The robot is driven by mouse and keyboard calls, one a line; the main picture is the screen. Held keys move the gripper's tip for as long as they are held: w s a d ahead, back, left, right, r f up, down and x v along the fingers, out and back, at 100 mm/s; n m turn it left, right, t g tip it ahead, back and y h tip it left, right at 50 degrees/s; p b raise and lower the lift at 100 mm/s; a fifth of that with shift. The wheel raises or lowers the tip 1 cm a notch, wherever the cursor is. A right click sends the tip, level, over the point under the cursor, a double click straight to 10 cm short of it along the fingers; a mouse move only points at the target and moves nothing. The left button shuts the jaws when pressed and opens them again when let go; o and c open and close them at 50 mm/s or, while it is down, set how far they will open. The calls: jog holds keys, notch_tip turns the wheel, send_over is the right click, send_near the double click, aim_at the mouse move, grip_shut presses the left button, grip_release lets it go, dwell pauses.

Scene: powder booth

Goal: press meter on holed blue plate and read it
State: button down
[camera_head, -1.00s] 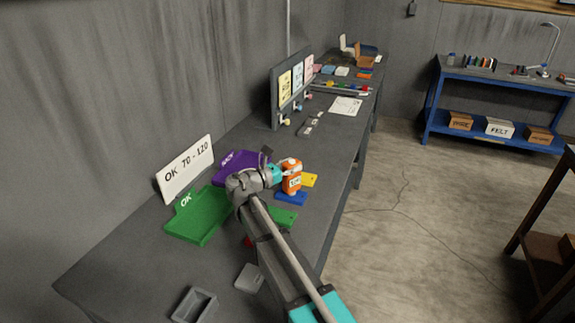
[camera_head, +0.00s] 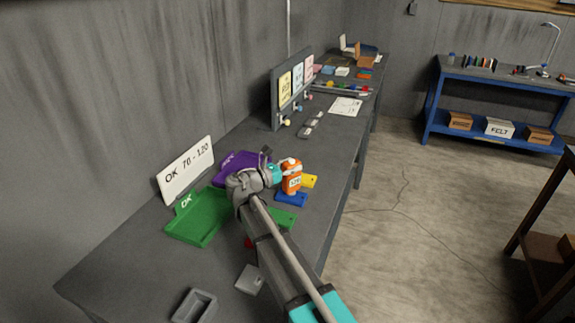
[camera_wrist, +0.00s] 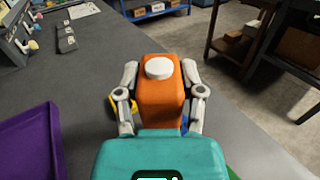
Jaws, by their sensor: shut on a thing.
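My gripper (camera_head: 279,172) is shut on an orange meter (camera_head: 292,181) with a white top, held upright. The meter stands over the blue plate (camera_head: 291,200), its lower end at or just above it; I cannot tell if they touch. A small display on the meter's side is too small to read. In the wrist view the orange meter (camera_wrist: 161,95) sits between both fingers of my gripper (camera_wrist: 160,100). The blue plate (camera_wrist: 185,124) is mostly hidden behind the meter there, and its hole is not visible.
A yellow plate (camera_head: 310,181) and a green plate (camera_head: 284,218) lie beside the blue one. A green OK tray (camera_head: 198,217), a purple tray (camera_head: 231,167) and an "OK 70 - 120" sign (camera_head: 186,170) stand to the left. A grey open box (camera_head: 195,306) is near the front.

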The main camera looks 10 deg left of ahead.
jog(key=shift+r+p, duration=2.5)
jog(key=shift+r, duration=0.25)
jog(key=shift+s, duration=0.1)
